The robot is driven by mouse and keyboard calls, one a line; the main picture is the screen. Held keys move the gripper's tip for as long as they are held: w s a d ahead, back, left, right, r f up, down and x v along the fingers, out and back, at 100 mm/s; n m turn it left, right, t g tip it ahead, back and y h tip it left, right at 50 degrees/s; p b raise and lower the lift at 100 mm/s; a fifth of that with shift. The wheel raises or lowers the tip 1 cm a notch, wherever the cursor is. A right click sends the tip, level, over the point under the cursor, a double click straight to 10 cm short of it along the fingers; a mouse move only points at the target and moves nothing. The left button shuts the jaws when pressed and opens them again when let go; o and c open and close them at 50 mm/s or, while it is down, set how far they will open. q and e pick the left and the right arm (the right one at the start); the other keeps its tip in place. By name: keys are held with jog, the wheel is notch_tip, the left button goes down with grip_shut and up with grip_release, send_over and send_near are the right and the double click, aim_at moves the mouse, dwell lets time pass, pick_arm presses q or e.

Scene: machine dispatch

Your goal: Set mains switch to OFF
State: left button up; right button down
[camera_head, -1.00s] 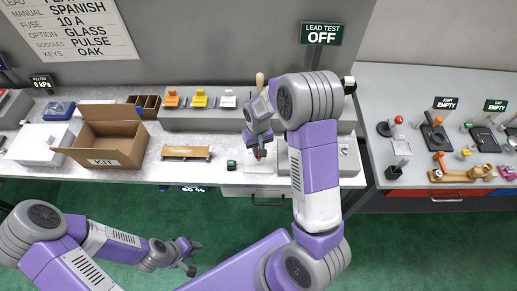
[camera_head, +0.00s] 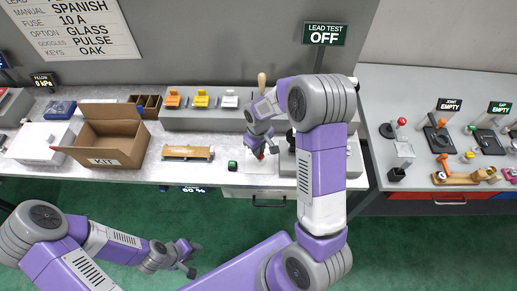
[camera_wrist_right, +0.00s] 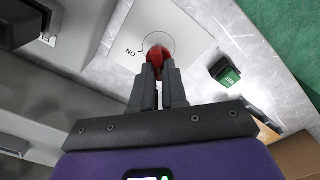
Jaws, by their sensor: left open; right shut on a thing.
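The mains switch appears as a red knob (camera_wrist_right: 156,56) on a white plate (camera_wrist_right: 190,40) marked ON in the right wrist view. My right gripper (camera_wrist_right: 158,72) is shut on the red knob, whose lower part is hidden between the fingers. The knob's pointing direction is hard to tell. In the head view my right gripper (camera_head: 263,152) reaches down to the white plate on the bench, and its arm hides part of the area. My left gripper (camera_head: 188,256) is open and empty over the green floor, in front of the bench.
A small dark green block (camera_wrist_right: 226,74) sits beside the plate. A wooden piece (camera_head: 187,153) and an open KIT carton (camera_head: 112,140) stand further left on the bench. A LEAD TEST sign (camera_head: 323,33) reads OFF. A second bench (camera_head: 380,85) is at right.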

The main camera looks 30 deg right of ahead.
jog(key=c, duration=1.2)
grip_release()
jog(key=shift+o, duration=0.2)
notch_tip(320, 180, up, 8)
jog(key=shift+f, duration=0.2)
jog(key=shift+s, duration=0.1)
